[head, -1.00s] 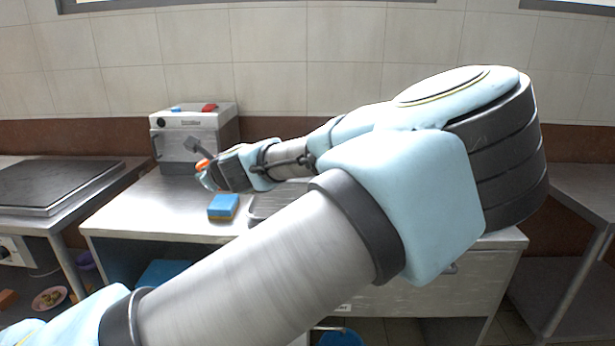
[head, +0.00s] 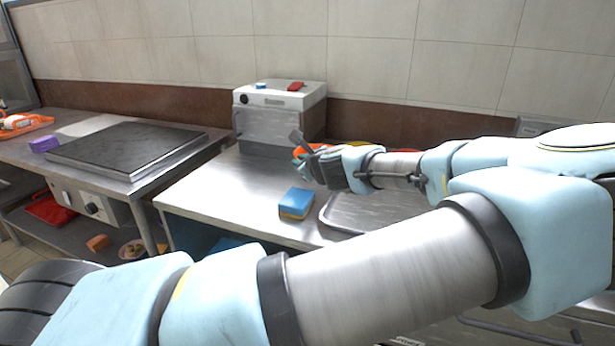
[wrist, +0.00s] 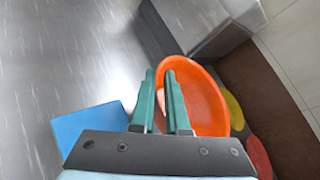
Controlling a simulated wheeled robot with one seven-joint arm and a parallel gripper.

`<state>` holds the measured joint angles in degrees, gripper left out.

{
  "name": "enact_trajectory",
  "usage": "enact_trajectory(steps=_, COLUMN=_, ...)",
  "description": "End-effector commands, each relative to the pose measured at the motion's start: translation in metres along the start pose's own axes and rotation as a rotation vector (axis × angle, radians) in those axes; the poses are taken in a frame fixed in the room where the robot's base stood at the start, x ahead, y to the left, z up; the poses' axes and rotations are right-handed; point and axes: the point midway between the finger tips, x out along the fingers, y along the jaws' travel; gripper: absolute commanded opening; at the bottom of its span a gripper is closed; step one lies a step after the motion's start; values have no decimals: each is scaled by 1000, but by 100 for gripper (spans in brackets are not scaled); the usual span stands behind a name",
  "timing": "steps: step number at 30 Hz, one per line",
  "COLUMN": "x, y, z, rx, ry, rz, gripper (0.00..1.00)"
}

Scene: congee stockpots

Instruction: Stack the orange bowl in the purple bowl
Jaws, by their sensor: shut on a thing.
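The orange bowl (wrist: 204,98) is at my gripper (wrist: 160,75) in the wrist view. My green fingers are shut on its rim, and the bowl is tilted. In the head view a small part of the orange bowl (head: 303,149) shows at the tip of my gripper (head: 306,152), above the steel table in front of the grey machine. My arm hides part of this area. I cannot make out the purple bowl in the current views.
A blue sponge (head: 296,203) lies on the steel table (head: 215,190). A grey machine (head: 275,125) stands at the back. The left counter holds a dark griddle (head: 125,148) and a purple block-like thing (head: 45,144). A plate (head: 132,248) is on the shelf below.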

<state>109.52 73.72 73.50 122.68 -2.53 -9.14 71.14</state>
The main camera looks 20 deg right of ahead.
Motion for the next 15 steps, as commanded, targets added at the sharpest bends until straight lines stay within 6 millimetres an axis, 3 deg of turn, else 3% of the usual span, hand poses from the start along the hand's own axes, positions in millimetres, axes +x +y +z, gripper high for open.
enact_trajectory(steps=10, x=15, y=20, z=-33, rx=3, ry=-1, rz=1, gripper=0)
enact_trajectory(steps=15, x=18, y=23, z=-40, rx=-1, ry=0, rz=-1, gripper=0)
